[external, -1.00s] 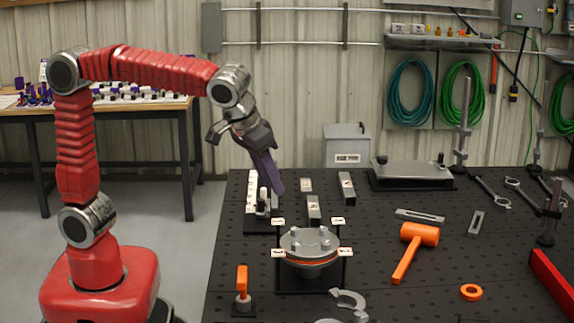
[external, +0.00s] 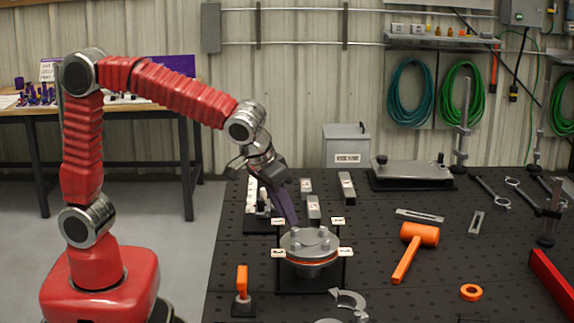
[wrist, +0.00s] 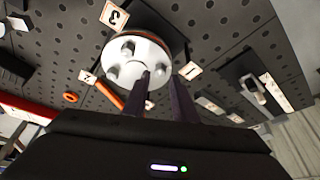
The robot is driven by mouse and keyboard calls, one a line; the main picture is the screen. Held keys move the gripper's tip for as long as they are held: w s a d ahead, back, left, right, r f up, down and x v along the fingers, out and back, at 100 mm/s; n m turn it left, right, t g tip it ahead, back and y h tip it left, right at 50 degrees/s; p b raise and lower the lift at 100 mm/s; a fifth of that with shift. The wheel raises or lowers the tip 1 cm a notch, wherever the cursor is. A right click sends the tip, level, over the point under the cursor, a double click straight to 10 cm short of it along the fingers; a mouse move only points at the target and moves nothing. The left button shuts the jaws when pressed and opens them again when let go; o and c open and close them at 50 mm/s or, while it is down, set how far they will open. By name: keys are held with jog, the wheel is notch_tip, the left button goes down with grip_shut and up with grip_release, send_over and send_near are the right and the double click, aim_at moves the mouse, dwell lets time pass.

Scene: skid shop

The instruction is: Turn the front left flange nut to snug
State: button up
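The round grey flange (external: 310,262) sits in a dark stand on the black table, with several upright bolts and nuts on its top. The nut at its near left (external: 297,247) stands up from the top face; its tightness cannot be told. In the wrist view the flange (wrist: 150,50) shows its pale face with nuts around it. My gripper (external: 294,222) points down just above the flange's far left edge. In the wrist view my gripper (wrist: 162,77) has its two dark fingers apart, their tips over the flange's edge. I see nothing held between them.
Numbered white tags (external: 278,253) stand around the flange on posts. An orange-handled tool (external: 242,281) stands at the near left. An orange mallet (external: 420,235) and an orange ring (external: 471,292) lie to the right. Grey blocks (external: 313,207) lie behind the flange.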

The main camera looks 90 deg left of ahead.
aim_at(293, 229)
jog(key=shift+x, duration=2.15)
grip_shut()
